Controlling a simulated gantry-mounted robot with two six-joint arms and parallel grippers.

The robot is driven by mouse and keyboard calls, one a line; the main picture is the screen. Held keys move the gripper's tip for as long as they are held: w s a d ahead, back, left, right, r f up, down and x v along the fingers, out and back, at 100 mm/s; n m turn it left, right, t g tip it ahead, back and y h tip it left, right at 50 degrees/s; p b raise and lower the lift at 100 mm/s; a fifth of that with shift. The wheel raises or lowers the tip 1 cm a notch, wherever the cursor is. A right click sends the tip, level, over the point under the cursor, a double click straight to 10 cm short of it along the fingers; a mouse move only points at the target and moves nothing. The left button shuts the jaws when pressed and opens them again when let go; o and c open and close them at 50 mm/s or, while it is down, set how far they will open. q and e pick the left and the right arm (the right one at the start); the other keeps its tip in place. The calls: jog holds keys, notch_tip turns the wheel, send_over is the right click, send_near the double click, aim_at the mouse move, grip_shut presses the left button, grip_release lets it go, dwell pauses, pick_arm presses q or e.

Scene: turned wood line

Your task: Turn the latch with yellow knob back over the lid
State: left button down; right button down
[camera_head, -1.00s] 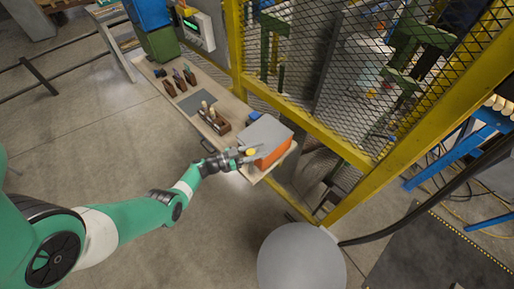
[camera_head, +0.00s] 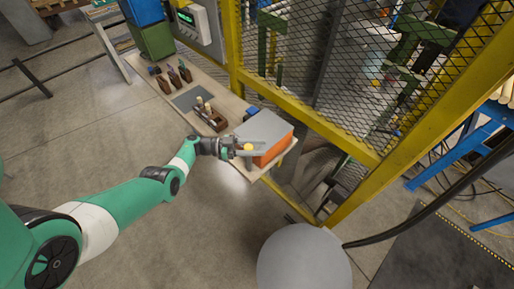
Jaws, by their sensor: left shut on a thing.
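The orange box with a grey lid (camera_head: 266,128) stands at the near right end of the wooden bench. The yellow knob (camera_head: 248,147) of the latch shows at the box's near left edge, at the fingers of my left gripper (camera_head: 244,149). My left gripper is shut on the latch's knob, with its arm coming in from the left. The latch's arm itself is too small and too covered by the fingers to make out. My right gripper is not in view.
The wooden bench (camera_head: 238,105) also holds a grey mat (camera_head: 189,98), a brown wooden holder (camera_head: 211,118), several tools and a green bin (camera_head: 153,41). A yellow frame with mesh (camera_head: 310,120) stands close behind the box. A round grey surface (camera_head: 303,258) is at the bottom. Open floor lies in front of the bench.

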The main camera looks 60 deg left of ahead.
pick_arm(q)
jog(key=shift+r, duration=0.1)
jog(key=shift+c, duration=2.1)
grip_release()
jog(key=b+v, duration=0.1)
jog(key=v, duration=1)
jog(key=shift+s, duration=0.3)
jog(key=shift+a, duration=0.1)
